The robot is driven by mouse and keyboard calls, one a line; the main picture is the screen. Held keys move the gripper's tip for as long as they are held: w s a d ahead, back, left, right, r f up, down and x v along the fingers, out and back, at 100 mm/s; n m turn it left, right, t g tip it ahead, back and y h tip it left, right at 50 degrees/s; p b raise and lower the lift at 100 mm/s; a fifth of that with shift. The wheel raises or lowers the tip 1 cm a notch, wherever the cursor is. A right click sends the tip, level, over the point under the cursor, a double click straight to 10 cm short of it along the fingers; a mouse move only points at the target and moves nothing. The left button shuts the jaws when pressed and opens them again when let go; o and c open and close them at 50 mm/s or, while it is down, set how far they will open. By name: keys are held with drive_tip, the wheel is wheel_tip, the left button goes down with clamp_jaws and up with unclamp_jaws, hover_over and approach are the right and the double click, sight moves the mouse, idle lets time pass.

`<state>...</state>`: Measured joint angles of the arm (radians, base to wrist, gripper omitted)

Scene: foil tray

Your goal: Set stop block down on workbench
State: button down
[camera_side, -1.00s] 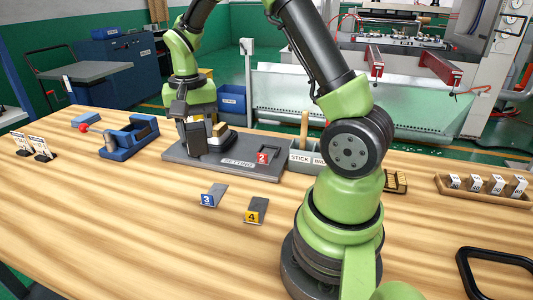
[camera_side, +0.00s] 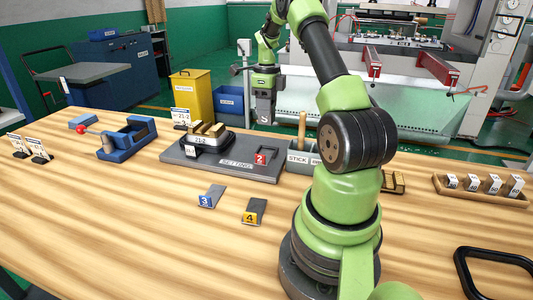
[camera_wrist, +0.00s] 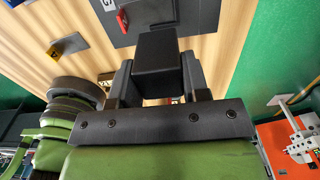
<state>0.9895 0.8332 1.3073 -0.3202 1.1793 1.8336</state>
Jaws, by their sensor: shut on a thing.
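My gripper (camera_side: 264,118) is high above the back edge of the wooden workbench (camera_side: 120,225), behind the setting plate, in the side view. In the wrist view my gripper (camera_wrist: 157,88) has its two dark fingers on either side of a dark square-faced block (camera_wrist: 157,60), which I take to be the stop block. The block is held clear of the bench.
Tags 3 (camera_side: 210,196) and 4 (camera_side: 254,211) stand in front. A stick bin (camera_side: 299,160) adjoins the plate. The front left bench is bare.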

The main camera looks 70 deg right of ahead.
drive_tip(key=shift+f, duration=4.8)
drive_tip(key=shift+f, duration=0.2)
drive_tip(key=c, duration=0.6)
unclamp_jaws()
